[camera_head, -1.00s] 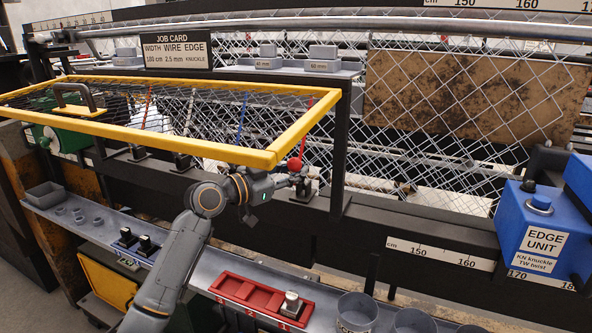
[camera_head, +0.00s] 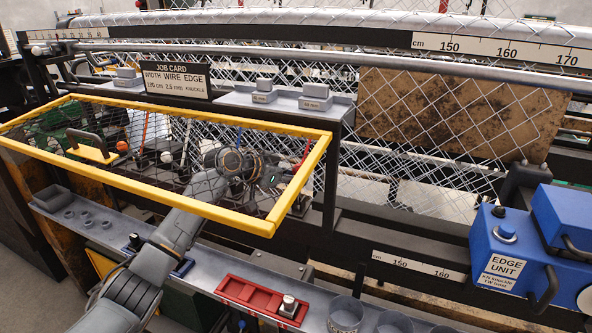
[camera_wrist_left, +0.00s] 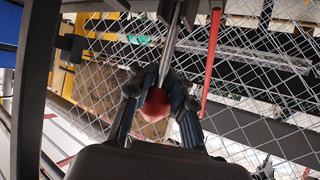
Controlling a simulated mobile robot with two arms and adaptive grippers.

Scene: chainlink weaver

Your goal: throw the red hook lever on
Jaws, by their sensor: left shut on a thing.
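The red hook lever's round red knob (camera_wrist_left: 155,103) sits between the fingers of my left gripper in the left wrist view. A grey metal shaft (camera_wrist_left: 171,45) runs up from the knob. My left gripper (camera_head: 279,174) is shut on this knob. In the head view the gripper and forearm show through the mesh of the yellow-framed guard (camera_head: 205,205), and the knob is hard to make out there. A slim red rod (camera_head: 303,152) stands just beyond the gripper; it also shows in the left wrist view (camera_wrist_left: 211,60). My right gripper is not in view.
An orange-red knob (camera_head: 122,146) and a white knob (camera_head: 166,157) show farther left behind the mesh. A dark post (camera_head: 331,185) stands right of the gripper. The shelf below holds a red tray (camera_head: 250,290) and grey cups (camera_head: 345,315). The blue edge unit (camera_head: 503,250) is at right.

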